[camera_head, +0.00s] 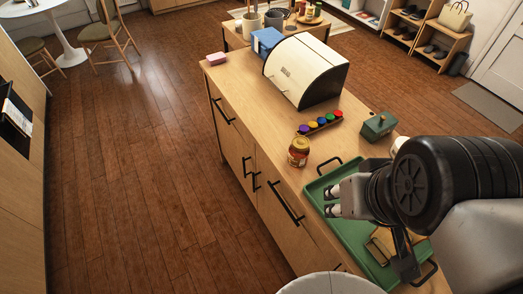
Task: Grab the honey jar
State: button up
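The honey jar is most likely the small jar (298,152) with amber contents, a label and a reddish-gold lid. It stands upright on the wooden counter, close to its front edge. My gripper (330,199) is to the right of and nearer than the jar, over the green tray, and apart from the jar. Its fingertips point left and show a gap between them, with nothing visible in it. My arm covers part of the tray and the counter's right side.
The green tray (352,232) with black handles lies near the jar. Colored-lid pots (320,124), a green box (379,126) and a bread box (306,72) stand behind. A pale round rim (330,284) is at the bottom. Floor (140,190) left of the counter is clear.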

aim_at(299, 149)
jog(key=i+j+u, duration=0.25)
jog(key=i+j, duration=0.5)
